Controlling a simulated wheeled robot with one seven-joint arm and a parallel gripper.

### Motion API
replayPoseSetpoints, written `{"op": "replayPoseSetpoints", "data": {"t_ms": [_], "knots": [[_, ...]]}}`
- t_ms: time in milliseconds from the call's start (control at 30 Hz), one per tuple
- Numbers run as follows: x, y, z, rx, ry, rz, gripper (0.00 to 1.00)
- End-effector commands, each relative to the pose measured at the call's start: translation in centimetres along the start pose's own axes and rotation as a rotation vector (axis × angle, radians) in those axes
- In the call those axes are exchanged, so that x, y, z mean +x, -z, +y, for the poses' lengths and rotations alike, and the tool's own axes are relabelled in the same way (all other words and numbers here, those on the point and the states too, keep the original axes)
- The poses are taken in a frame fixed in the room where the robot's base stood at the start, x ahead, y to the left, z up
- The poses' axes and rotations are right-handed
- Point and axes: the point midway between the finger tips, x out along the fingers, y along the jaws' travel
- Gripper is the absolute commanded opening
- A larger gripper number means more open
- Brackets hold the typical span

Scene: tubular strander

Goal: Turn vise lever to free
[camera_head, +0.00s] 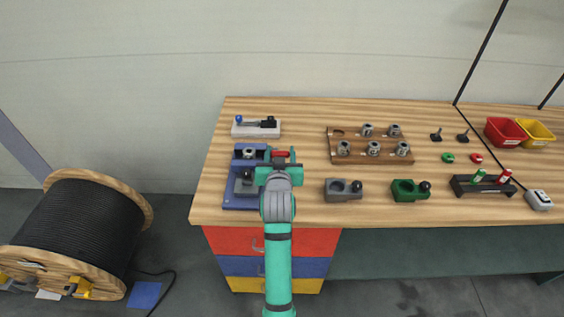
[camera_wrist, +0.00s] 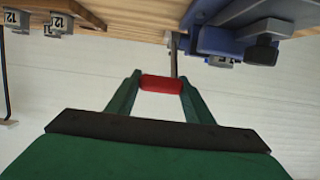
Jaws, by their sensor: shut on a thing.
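The blue vise (camera_head: 240,201) stands at the left end of the wooden bench, partly hidden behind my arm. In the wrist view its blue body (camera_wrist: 222,40) is at the top right. The vise lever shows as a thin grey rod (camera_wrist: 173,58) ending in a red grip (camera_wrist: 161,84). The red grip also shows in the head view (camera_head: 281,153), just beyond my gripper. My gripper (camera_wrist: 160,88) is shut on the red grip, with one green finger at each end of it. Where the rod joins the vise is not clear.
A grey block (camera_head: 341,195) and a green block (camera_head: 405,192) stand to the right of my arm. A wooden rack (camera_head: 372,158) with several metal parts lies behind them. A white fixture (camera_head: 256,131) is at the back left. Bare wood lies between the rack and these blocks.

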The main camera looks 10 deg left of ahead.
Motion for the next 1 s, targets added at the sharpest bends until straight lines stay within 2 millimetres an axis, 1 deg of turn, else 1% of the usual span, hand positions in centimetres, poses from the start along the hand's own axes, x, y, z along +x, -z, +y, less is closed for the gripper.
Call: {"op": "replayPoseSetpoints", "data": {"t_ms": [33, 267, 500, 900, 933, 967, 1000], "knots": [[0.1, 0.9, 0.1, 0.0, -0.001, 0.011, 0.06], [0.9, 1.9, 0.1, 0.0, -0.001, 0.011, 0.06], [1.2, 2.3, 0.2, 0.001, -0.002, 0.009, 0.06], [1.2, 2.2, 0.2, 0.0, -0.002, 0.008, 0.07], [1.2, 2.2, 0.2, 0.0, -0.002, 0.008, 0.49], [1.2, 2.2, 0.2, 0.0, -0.002, 0.007, 0.55], [1.2, 2.2, 0.2, 0.0, -0.002, 0.007, 0.55]]}}
